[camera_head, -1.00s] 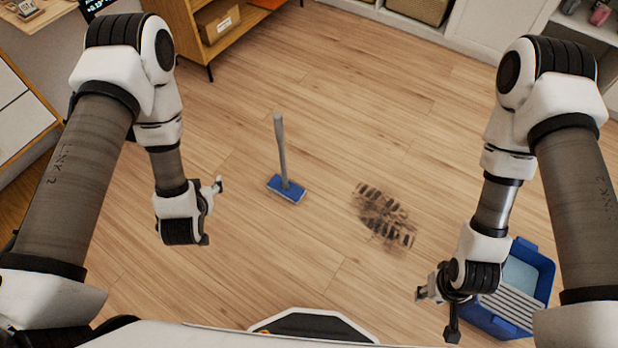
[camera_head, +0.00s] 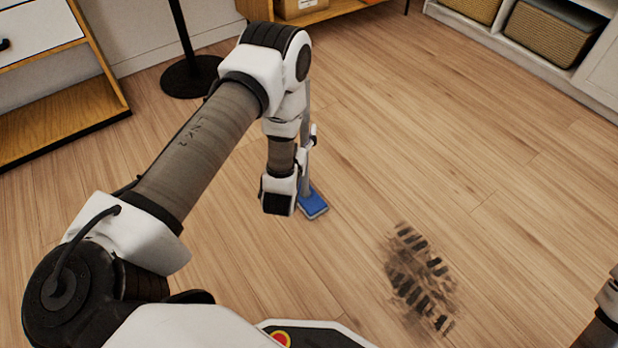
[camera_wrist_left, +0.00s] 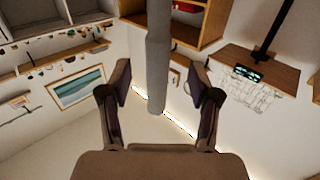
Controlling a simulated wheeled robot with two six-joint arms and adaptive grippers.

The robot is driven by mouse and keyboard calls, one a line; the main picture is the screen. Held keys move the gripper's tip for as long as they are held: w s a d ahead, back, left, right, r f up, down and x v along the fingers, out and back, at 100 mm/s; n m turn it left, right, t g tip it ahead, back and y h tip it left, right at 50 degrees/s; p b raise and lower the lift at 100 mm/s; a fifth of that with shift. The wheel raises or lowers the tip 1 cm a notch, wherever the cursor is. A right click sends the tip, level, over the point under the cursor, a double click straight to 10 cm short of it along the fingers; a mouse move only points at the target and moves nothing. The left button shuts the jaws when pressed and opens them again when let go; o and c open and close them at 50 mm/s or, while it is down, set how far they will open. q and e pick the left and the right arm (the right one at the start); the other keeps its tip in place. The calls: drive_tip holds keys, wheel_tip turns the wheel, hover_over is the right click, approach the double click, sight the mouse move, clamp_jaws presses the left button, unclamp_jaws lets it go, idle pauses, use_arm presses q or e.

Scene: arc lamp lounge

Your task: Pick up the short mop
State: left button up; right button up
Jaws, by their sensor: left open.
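The short mop (camera_head: 313,204) stands upright on the wood floor, with a blue flat head and a grey handle. My left gripper (camera_head: 306,166) is beside the handle in the head view and covers part of the mop. In the left wrist view the grey handle (camera_wrist_left: 157,50) comes down from the top between the two spread fingers of my open left gripper (camera_wrist_left: 158,85). I cannot tell whether a finger touches it. My right gripper is out of view; only a bit of my right arm shows at the right edge.
A dark smudge (camera_head: 420,280) lies on the floor right of the mop. A black round lamp base (camera_head: 190,77) stands behind left, near a wooden shelf unit (camera_head: 60,120). White shelving with baskets (camera_head: 550,35) is at the back right.

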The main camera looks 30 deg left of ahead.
sight(304, 123)
use_arm(q)
drive_tip(key=b+x, duration=0.2)
drive_tip(key=x, duration=0.1)
drive_tip(key=b+x, duration=0.1)
drive_tip(key=x, duration=0.1)
drive_tip(key=shift+w+r, duration=0.3)
drive_tip(key=shift+w+a, duration=0.15)
drive_tip(key=shift+w, duration=0.2)
drive_tip(key=shift+r, duration=0.1)
clamp_jaws()
